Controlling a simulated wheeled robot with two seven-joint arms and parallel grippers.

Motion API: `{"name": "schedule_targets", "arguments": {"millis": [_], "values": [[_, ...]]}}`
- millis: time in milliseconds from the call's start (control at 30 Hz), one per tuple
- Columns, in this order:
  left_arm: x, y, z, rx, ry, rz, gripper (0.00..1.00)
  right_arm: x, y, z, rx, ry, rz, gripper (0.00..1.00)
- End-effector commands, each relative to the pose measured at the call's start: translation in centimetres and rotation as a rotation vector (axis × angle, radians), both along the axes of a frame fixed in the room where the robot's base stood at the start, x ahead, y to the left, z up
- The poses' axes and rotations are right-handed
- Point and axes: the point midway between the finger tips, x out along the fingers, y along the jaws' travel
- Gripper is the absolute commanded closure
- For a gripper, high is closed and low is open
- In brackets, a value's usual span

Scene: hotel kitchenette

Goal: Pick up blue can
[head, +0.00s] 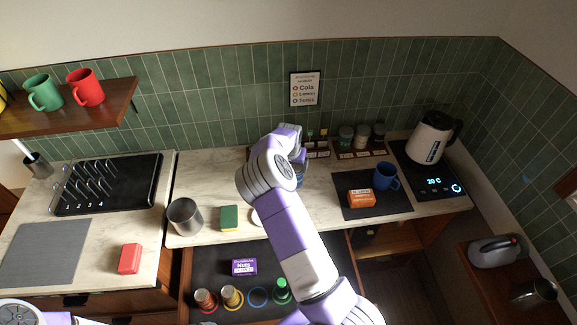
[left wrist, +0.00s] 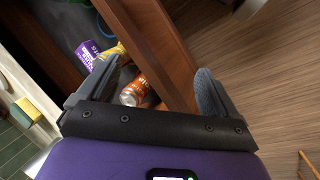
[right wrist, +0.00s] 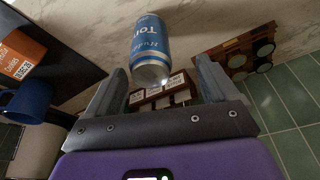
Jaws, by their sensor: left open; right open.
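The blue can (right wrist: 150,48) with a white-lettered label shows in the right wrist view, ahead of my right gripper (right wrist: 160,70). The gripper is open, and the can lies in line with the gap between its fingers. I see no finger closed on it. In the head view the blue can (head: 300,175) is at the back of the counter, mostly hidden by my right arm and gripper (head: 299,158). My left gripper (left wrist: 145,92) is open and empty, over the open drawer, where an orange can (left wrist: 134,92) lies beyond it.
A rack of jars (head: 362,148) stands behind right. A blue mug (head: 385,177) and orange box (head: 361,197) sit on a dark mat to the right. A green sponge (head: 229,218) and metal canister (head: 185,216) are left. The open drawer (head: 215,250) holds several cans.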

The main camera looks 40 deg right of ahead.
Motion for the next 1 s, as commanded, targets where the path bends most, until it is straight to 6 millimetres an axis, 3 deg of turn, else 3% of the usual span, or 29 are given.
{"name": "schedule_targets", "arguments": {"millis": [533, 833, 867, 1000], "values": [[0.0, 0.0, 1.3, 0.0, 0.001, 0.0, 0.07, 0.5, -2.0, -6.3, -0.002, 0.002, 0.0, 0.13], [0.0, 0.0, 1.3, 0.0, 0.001, 0.0, 0.07, 0.7, -2.1, -6.9, -0.001, 0.0, 0.001, 0.13], [0.0, 0.0, 1.3, 0.0, 0.001, 0.0, 0.07, 0.7, -2.1, -6.9, -0.001, 0.0, 0.001, 0.15], [0.0, 0.0, 1.3, 0.0, 0.001, 0.0, 0.07, 0.7, -2.1, -6.9, -0.001, 0.0, 0.001, 0.36]]}}
